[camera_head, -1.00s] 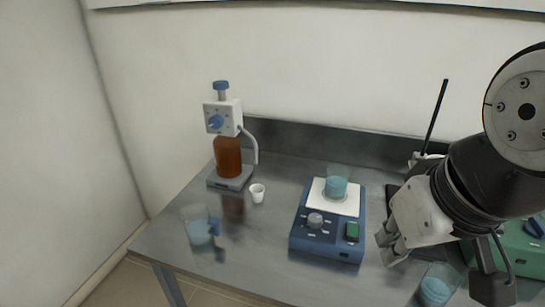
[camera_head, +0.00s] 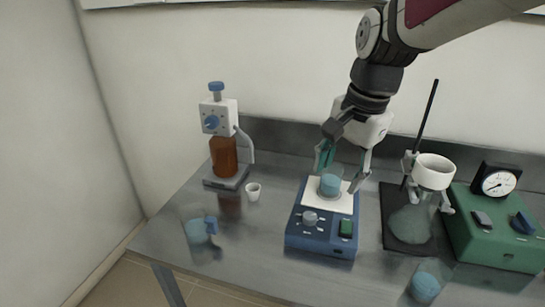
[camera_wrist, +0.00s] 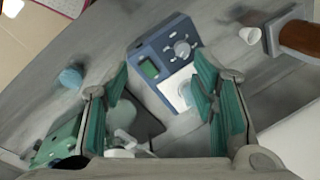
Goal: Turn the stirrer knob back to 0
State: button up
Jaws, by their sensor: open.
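The blue stirrer (camera_head: 320,240) stands on the steel bench, with a white top plate (camera_head: 340,203). Its grey round knob (camera_head: 310,218) is on the front left of the panel, left of a green display (camera_head: 346,228). A beaker with blue liquid (camera_head: 330,184) stands on the plate. My gripper (camera_head: 341,176) is open above the back of the stirrer, its fingers around or close to the beaker; contact is unclear. In the wrist view the knob (camera_wrist: 182,48) lies beyond the open fingertips (camera_wrist: 160,85), apart from them. The knob's setting is too small to read.
At left stand a dispenser with a brown bottle (camera_head: 224,155), a small white cup (camera_head: 253,191) and a blue-liquid vessel (camera_head: 197,230). At right are a ring stand (camera_head: 420,130), a green device (camera_head: 497,235) and another blue-liquid vessel (camera_head: 424,288).

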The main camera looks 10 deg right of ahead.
aim_at(311, 215)
jog(key=w+f+m+g+h+p, duration=0.1)
jog(key=w+f+m+g, duration=0.1)
jog(key=w+f+m, duration=0.85)
jog(key=shift+n, duration=0.65)
jog(key=f, duration=0.4)
jog(key=w+f, duration=0.1)
jog(key=f, duration=0.3)
jog(key=f+p, duration=0.1)
jog(key=f, duration=0.3)
jog(key=shift+w+f, duration=0.35)
jog(key=shift+w, duration=0.05)
jog(key=c, duration=1.2)
